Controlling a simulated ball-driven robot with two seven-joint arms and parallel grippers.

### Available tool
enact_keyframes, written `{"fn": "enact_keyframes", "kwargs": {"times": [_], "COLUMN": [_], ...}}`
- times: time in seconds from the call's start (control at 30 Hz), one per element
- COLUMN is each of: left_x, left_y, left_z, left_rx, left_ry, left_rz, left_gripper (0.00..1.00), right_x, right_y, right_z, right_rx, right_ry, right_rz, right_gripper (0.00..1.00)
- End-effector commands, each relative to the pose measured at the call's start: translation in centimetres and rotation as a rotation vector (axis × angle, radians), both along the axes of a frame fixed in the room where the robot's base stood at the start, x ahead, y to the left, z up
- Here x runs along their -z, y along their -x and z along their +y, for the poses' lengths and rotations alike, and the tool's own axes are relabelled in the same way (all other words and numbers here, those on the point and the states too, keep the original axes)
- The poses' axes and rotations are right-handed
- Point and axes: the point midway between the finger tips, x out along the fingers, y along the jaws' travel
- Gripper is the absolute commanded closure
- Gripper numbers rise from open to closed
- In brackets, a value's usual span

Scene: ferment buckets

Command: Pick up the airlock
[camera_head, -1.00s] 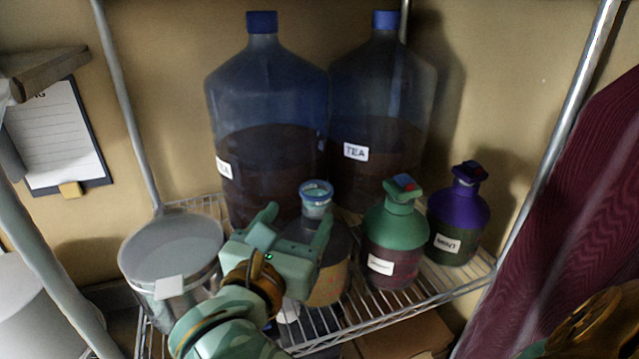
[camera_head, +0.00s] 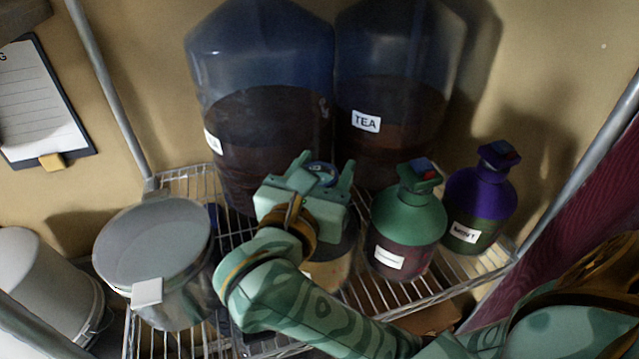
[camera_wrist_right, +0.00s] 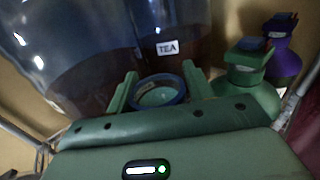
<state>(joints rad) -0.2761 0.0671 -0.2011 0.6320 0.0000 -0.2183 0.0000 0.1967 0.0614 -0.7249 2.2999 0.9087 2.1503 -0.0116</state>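My right gripper (camera_head: 324,168) is over the middle jar (camera_head: 330,262), with its two fingers spread on either side of a round blue-rimmed top (camera_head: 321,173). This top may be the airlock, but I cannot tell for sure. In the right wrist view the blue ring (camera_wrist_right: 160,90) with a pale green inside sits between the open fingers (camera_wrist_right: 160,88). I cannot tell whether the fingers touch it. The gripper hides most of the jar's neck. My left gripper is not in view.
A green bottle (camera_head: 408,222) and a purple bottle (camera_head: 480,195) stand close on the right. Two large tea containers (camera_head: 265,110) (camera_head: 395,100) stand behind. A grey lidded bucket (camera_head: 155,245) is on the left. All stand on a wire rack (camera_head: 385,300).

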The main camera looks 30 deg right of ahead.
Motion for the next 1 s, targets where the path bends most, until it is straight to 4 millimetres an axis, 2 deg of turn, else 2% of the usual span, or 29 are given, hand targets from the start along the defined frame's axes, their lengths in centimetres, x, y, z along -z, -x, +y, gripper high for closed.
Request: {"fn": "enact_keyframes", "kwargs": {"times": [0.03, 0.1, 0.23, 0.43, 0.57, 0.7, 0.9, 1.0], "left_x": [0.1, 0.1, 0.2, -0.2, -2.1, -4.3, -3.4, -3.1], "left_y": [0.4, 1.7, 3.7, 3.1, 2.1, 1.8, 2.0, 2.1], "left_z": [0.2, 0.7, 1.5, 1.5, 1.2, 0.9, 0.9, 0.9], "left_rx": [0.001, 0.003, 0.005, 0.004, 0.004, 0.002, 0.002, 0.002], "left_ry": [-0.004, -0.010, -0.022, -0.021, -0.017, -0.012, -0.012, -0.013], "left_rz": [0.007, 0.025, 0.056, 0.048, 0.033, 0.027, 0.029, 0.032], "left_gripper": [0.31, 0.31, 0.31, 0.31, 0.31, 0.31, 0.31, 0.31], "right_x": [0.0, 0.0, 0.0, -0.5, -3.0, -6.3, -9.0, -9.6], "right_y": [0.0, 0.0, 0.0, 0.0, 0.0, 0.0, 0.0, 0.0], "right_z": [0.0, 0.0, 0.0, 0.0, 0.0, 0.0, 0.0, 0.0], "right_rx": [0.000, 0.000, 0.000, 0.000, 0.000, 0.000, 0.000, 0.000], "right_ry": [0.000, 0.000, -0.001, -0.001, -0.002, -0.004, -0.004, -0.002], "right_rz": [0.000, 0.000, -0.001, 0.000, -0.002, -0.003, -0.004, -0.003], "right_gripper": [0.63, 0.80, 0.84, 0.84, 0.84, 0.84, 0.84, 0.84]}}
